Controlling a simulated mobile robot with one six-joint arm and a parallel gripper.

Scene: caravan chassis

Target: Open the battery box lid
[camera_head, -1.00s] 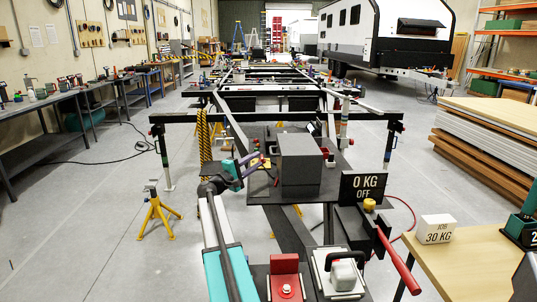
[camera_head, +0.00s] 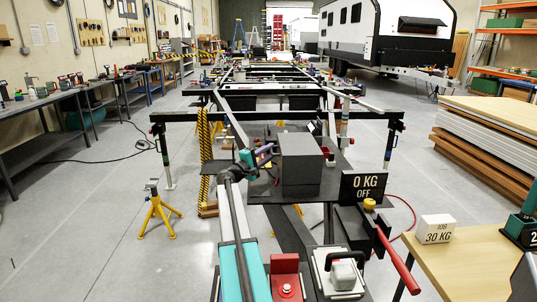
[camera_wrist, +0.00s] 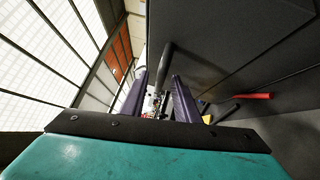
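The battery box (camera_head: 302,170) is a dark grey block on the dark plate of the chassis tongue, and its lid (camera_head: 300,143) looks shut. My gripper (camera_head: 265,155) is at the box's left side, near the upper edge. In the wrist view the box wall (camera_wrist: 225,50) fills the upper right, with a seam running across it. A dark round bar (camera_wrist: 164,65) by the box lies between my two purple fingers (camera_wrist: 160,85). The fingers are apart, with gaps beside the bar. In the head view the bar is hidden or too small to tell.
A sign reading 0 KG OFF (camera_head: 363,187) and a red lever (camera_head: 398,260) stand right of the box. A bench with a 30 KG block (camera_head: 436,229) is at right.

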